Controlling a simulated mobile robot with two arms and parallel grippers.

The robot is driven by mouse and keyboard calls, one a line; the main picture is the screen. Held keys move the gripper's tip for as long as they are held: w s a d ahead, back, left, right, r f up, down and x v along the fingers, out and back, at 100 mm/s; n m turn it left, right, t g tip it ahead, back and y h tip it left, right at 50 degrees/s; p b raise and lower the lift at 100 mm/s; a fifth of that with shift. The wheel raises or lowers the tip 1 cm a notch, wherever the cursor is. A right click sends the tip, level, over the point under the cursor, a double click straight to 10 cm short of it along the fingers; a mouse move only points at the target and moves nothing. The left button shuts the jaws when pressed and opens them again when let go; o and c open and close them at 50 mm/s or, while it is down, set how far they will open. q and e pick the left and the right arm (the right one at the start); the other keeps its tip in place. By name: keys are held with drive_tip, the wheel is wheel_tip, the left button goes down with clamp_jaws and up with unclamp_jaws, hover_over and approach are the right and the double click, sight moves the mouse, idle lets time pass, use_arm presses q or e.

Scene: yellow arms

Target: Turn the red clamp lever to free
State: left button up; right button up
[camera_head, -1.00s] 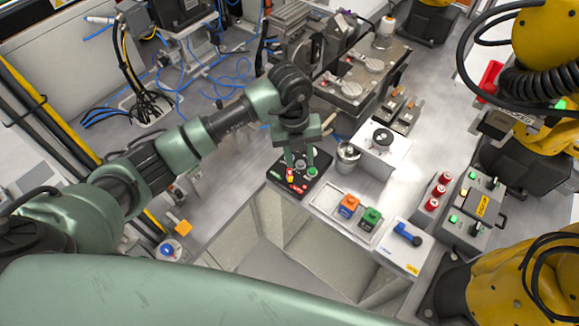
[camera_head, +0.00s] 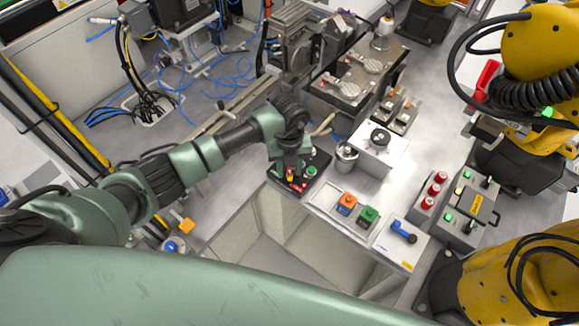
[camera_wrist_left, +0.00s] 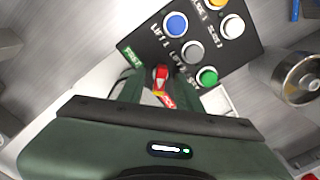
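A black control panel (camera_head: 321,161) stands at the near edge of the bench. The red clamp lever (camera_wrist_left: 161,76) shows in the left wrist view between my left gripper's fingers (camera_wrist_left: 160,88), with a green label (camera_wrist_left: 133,57) and a red label (camera_wrist_left: 166,99) beside it. My left gripper, also in the head view (camera_head: 289,176), points down over the panel's left part. Its fingers stand apart on either side of the lever; I see no clear contact. In the head view the gripper hides most of the lever. My right gripper is out of view.
The panel's blue (camera_wrist_left: 176,25), grey (camera_wrist_left: 192,51) and green (camera_wrist_left: 207,76) buttons sit close to the fingers. A metal cup (camera_head: 345,158) stands right of the panel. Orange (camera_head: 347,203) and green (camera_head: 368,215) switches and a blue-handled box (camera_head: 403,233) lie further right.

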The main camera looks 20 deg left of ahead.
use_arm(q)
clamp_jaws()
drive_tip(key=m+b, duration=0.2)
drive_tip(key=shift+w+f+b, duration=0.1)
drive_tip(key=shift+f+b, duration=0.1)
drive_tip(key=shift+b, duration=0.2)
drive_tip(key=m+b, duration=1.3)
drive_tip(key=b, duration=0.1)
drive_tip(key=shift+b, duration=0.3)
drive_tip(key=m+b, duration=0.2)
drive_tip(key=b, duration=0.1)
drive_tip(key=shift+r+m, duration=0.15)
drive_tip(key=shift+m, duration=0.25)
drive_tip(key=shift+r, duration=0.1)
